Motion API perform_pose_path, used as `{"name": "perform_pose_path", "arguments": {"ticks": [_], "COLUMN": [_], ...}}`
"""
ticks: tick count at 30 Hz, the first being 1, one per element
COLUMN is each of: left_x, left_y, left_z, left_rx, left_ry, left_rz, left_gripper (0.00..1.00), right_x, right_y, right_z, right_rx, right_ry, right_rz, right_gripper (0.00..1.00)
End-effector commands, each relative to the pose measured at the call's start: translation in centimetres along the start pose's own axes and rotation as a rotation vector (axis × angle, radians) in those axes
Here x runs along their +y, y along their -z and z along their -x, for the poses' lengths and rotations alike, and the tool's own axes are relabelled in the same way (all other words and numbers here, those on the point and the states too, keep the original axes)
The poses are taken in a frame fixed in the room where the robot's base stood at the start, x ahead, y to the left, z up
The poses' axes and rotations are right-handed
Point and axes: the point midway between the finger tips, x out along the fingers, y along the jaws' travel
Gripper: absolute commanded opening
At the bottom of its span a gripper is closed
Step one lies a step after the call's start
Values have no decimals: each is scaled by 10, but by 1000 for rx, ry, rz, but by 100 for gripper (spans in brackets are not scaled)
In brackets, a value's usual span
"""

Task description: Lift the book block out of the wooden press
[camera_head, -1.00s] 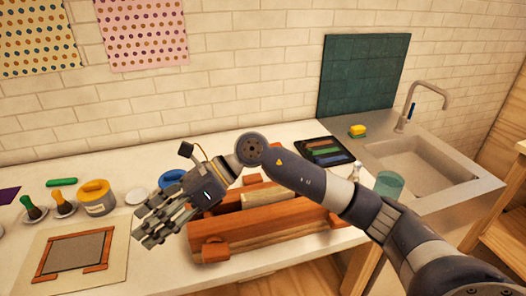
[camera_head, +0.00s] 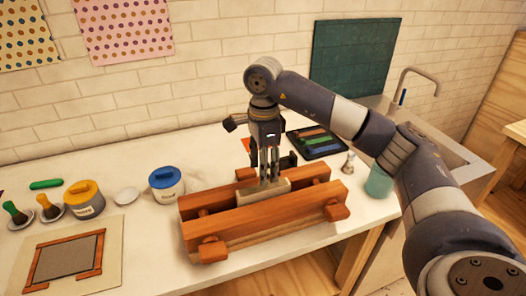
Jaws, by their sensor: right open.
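The wooden press (camera_head: 270,218) lies on the white worktop, with two long reddish-brown beams and blocky end knobs. The pale beige book block (camera_head: 249,194) sits between the beams, its upper part showing above them. My right gripper (camera_head: 268,180) points straight down over the press, its fingers open at the top of the block. I cannot tell whether the fingers touch the block. The lower part of the block is hidden by the front beam. My left gripper is not in view.
A blue-lidded jar (camera_head: 166,184) and a yellow-lidded jar (camera_head: 84,199) stand left of the press. A framed grey panel (camera_head: 68,256) lies at the front left. A black tray of coloured strips (camera_head: 316,142) lies behind, and a greenish cup (camera_head: 380,181) stands to the right.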

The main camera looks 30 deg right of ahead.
Motion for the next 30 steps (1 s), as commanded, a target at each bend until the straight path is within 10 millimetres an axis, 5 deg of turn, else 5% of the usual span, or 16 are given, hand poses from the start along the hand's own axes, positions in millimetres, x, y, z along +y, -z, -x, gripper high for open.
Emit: {"name": "perform_pose_path", "arguments": {"ticks": [12, 23, 30], "left_x": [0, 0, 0], "left_y": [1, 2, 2], "left_z": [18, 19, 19], "left_rx": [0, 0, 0], "left_ry": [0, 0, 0], "left_rz": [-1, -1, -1], "left_gripper": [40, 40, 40], "right_x": [1, 0, 0], "right_y": [0, -1, -1], "right_z": [-58, -64, -64], "right_rx": [-2, -2, -2], "right_ry": [-2, 0, 0], "right_rz": [0, 0, 0], "right_gripper": [48, 48, 0]}}
